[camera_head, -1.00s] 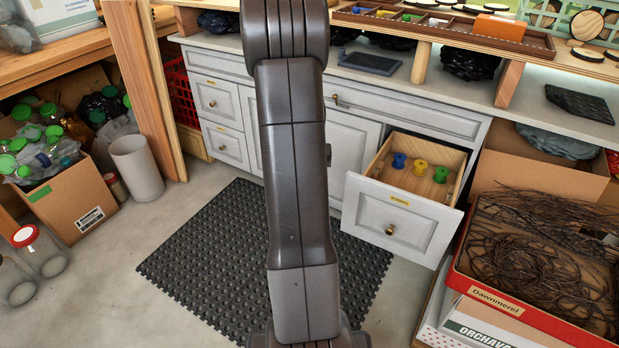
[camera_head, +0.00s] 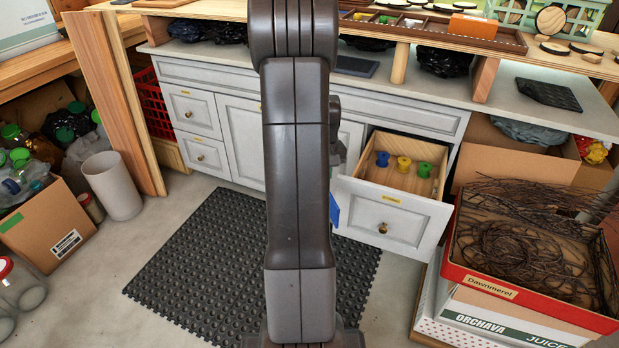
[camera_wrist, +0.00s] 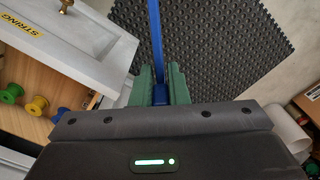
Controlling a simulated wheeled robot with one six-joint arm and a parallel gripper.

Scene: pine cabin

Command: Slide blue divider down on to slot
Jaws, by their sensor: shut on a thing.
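My gripper (camera_wrist: 160,82) has green fingers and is shut on the blue divider (camera_wrist: 156,35), a thin flat strip seen edge-on in the wrist view. A small blue part of the divider (camera_head: 334,210) shows beside my arm in the head view, in front of the open drawer (camera_head: 390,224). The divider is apart from the drawer in the wrist view, to the right of its front. The drawer, labelled STRING, holds a blue spool (camera_head: 382,159), a yellow spool (camera_head: 404,163) and a green spool (camera_head: 424,169).
A black rubber mat (camera_head: 215,270) lies on the floor. Stacked boxes with a red tray of twigs (camera_head: 470,275) stand right of the drawer. A white bin (camera_head: 112,186) and a cardboard box of bottles (camera_head: 45,225) are at left. My arm hides the middle of the cabinet.

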